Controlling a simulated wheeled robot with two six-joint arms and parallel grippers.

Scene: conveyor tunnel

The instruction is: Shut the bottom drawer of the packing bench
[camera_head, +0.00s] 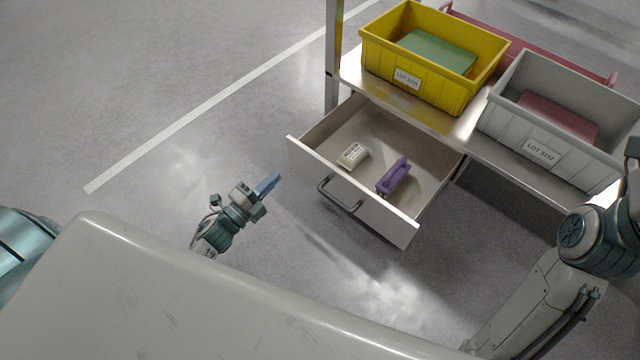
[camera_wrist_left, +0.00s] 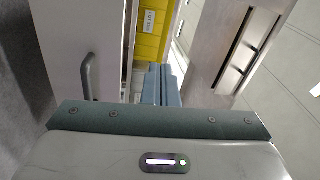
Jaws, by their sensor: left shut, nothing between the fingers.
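The packing bench's drawer (camera_head: 301,150) is pulled well out below the bench top, its front panel facing my base. A dark bar handle (camera_head: 340,198) is on that panel. My left gripper (camera_head: 270,183) is shut and empty, a little to the left of the drawer front and apart from it. In the left wrist view, its blue fingers (camera_wrist_left: 161,85) are together, with the drawer handle (camera_wrist_left: 88,76) and pale panel to their left. My right arm shows at the right edge, but its gripper is not visible.
The drawer holds a labelled beige item (camera_head: 353,155) and a purple item (camera_head: 393,177). A yellow bin (camera_head: 440,90) and a grey bin (camera_head: 495,118) stand on the bench top (camera_head: 352,75). A metal post rises at its left corner. Floor left of the drawer is clear.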

